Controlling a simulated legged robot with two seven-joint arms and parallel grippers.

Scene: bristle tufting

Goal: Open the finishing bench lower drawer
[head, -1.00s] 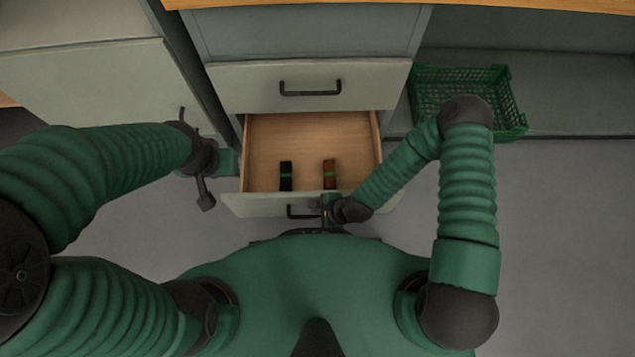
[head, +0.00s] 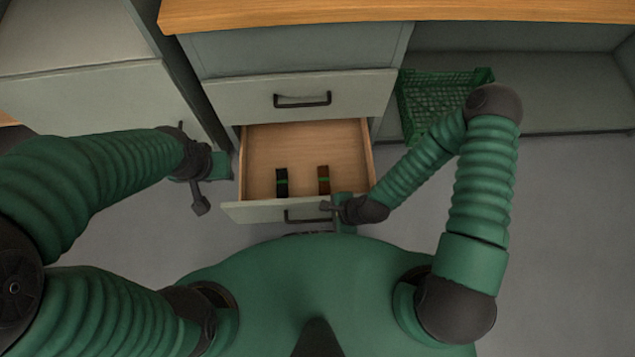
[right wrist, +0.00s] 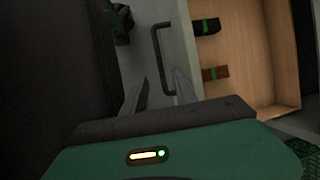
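The lower drawer (head: 265,212) of the finishing bench is pulled out, with its wooden inside showing. Its dark bar handle (head: 300,219) is on the front face and also shows in the right wrist view (right wrist: 160,55). My right gripper (head: 333,206) is at the right end of this handle. In the right wrist view its two fingers (right wrist: 160,88) are apart, with the handle's near end close to them and nothing clearly clamped. My left gripper (head: 203,195) is left of the drawer, clear of it; its finger opening is not clear.
A black item (head: 282,182) and a brown item (head: 323,180), each with a green band, lie in the drawer. The upper drawer (head: 350,98) is shut. A green crate (head: 415,95) sits right of the drawers. Open floor (head: 570,220) is at the right.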

